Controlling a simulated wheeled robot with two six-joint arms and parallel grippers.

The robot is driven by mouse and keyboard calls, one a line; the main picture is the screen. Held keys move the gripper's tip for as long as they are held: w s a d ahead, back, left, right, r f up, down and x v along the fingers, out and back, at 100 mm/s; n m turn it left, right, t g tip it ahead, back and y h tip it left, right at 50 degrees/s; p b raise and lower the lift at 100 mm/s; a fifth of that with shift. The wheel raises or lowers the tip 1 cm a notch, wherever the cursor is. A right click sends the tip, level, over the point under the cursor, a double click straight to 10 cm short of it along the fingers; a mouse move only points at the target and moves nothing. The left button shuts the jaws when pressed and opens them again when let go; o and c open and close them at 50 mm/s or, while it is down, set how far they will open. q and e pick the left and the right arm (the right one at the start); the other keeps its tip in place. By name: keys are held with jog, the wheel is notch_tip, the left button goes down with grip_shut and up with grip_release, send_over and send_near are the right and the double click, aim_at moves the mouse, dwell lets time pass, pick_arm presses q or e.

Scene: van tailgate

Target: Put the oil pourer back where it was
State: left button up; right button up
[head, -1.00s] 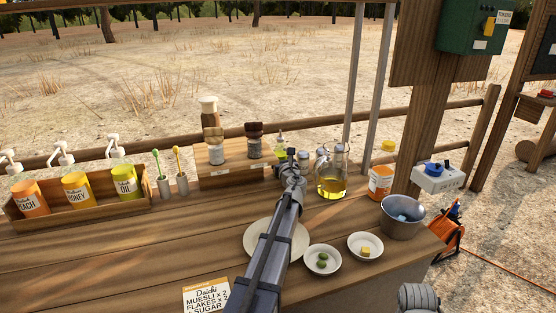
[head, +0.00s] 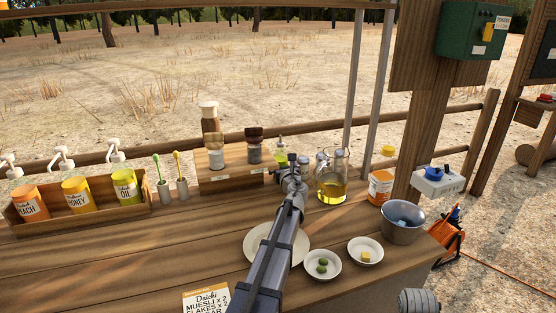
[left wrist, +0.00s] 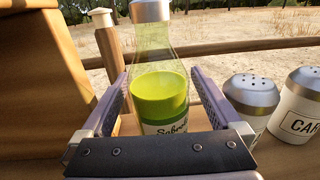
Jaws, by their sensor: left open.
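The oil pourer, a clear bottle with yellow-green oil, a pale label and a silver top, stands upright between my left fingers in the left wrist view (left wrist: 160,88). In the head view its upper part (head: 281,146) shows just beyond my left gripper (head: 291,170), at the right end of the wooden spice stand. My left gripper is open, with one finger on each side of the bottle in the left wrist view (left wrist: 157,95). The gripper's front plate hides the bottle's base.
Silver-topped shakers (left wrist: 250,98) stand close on the right. A glass jug of yellow oil (head: 332,190) and an orange-labelled bottle (head: 380,186) are right of the gripper. The spice stand (head: 228,178) is left. A plate (head: 258,247) lies under my arm.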

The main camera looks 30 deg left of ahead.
pick_arm(q)
jog(key=v, duration=1.1)
